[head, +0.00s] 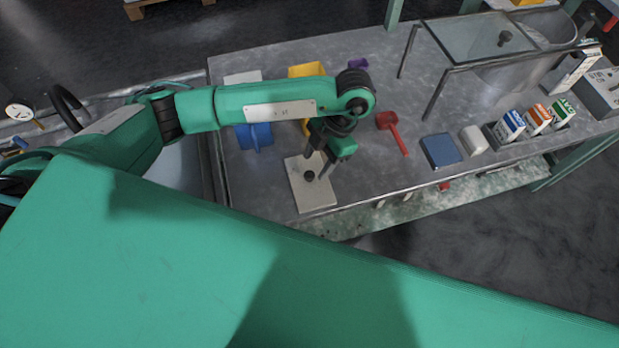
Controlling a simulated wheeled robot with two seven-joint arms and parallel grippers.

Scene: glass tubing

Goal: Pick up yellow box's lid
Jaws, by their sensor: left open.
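The yellow box (306,70) stands on the metal table, and my left arm crosses in front of much of it. A flat pale plate with a dark round knob (309,176), which looks like the lid, lies near the table's front edge. My left gripper (315,167) points down at the knob, its fingers open and close to it. I cannot tell whether they touch it. The plate lies flat on the table. My right gripper is not in view.
A blue box (254,137) and a red scoop-like tool (391,127) lie to either side of my left gripper. A blue pad (441,150) and several small cartons (511,124) are farther right. A glass-topped metal stand (480,38) rises at the back right.

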